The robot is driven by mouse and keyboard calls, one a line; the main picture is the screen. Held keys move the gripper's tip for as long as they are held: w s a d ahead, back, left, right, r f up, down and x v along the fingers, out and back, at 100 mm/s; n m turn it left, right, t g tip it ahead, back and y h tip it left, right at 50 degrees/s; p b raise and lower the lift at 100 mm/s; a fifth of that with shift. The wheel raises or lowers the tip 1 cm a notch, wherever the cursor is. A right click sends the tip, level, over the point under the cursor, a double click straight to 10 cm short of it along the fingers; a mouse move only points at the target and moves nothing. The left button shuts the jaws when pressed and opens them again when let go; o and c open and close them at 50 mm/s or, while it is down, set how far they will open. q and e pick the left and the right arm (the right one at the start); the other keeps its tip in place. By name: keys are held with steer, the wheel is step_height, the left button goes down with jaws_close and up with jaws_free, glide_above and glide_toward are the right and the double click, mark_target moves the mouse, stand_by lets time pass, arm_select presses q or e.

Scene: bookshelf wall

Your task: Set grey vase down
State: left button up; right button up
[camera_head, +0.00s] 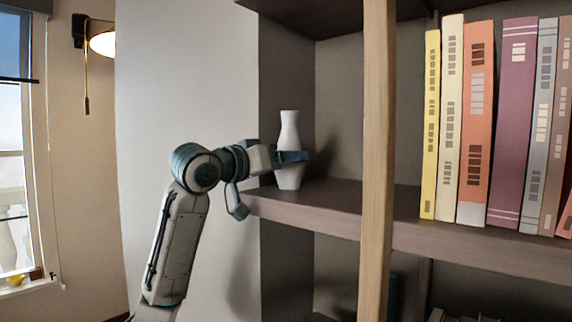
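The pale grey vase (289,133) is upright at the left end of the middle shelf (320,207), close to the shelf's side panel. Its base appears level with the shelf top; I cannot tell whether it touches. My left gripper (291,157) reaches in from the left at the vase's mid height. One blue-grey finger crosses in front of the vase's body. The far side of the grip is hidden behind the vase and finger, so whether it is closed on the vase is unclear. My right gripper is not in view.
A wooden upright post (378,160) stands right of the vase. Beyond it, several upright books (478,120) fill the shelf. An upper shelf (330,15) is above. Bare shelf lies between the vase and the post. A window and wall lamp (102,43) are at left.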

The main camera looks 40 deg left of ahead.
arm_select(q)
steer(key=b+v, duration=0.4)
steer(key=v, duration=0.7)
stand_by(0.3)
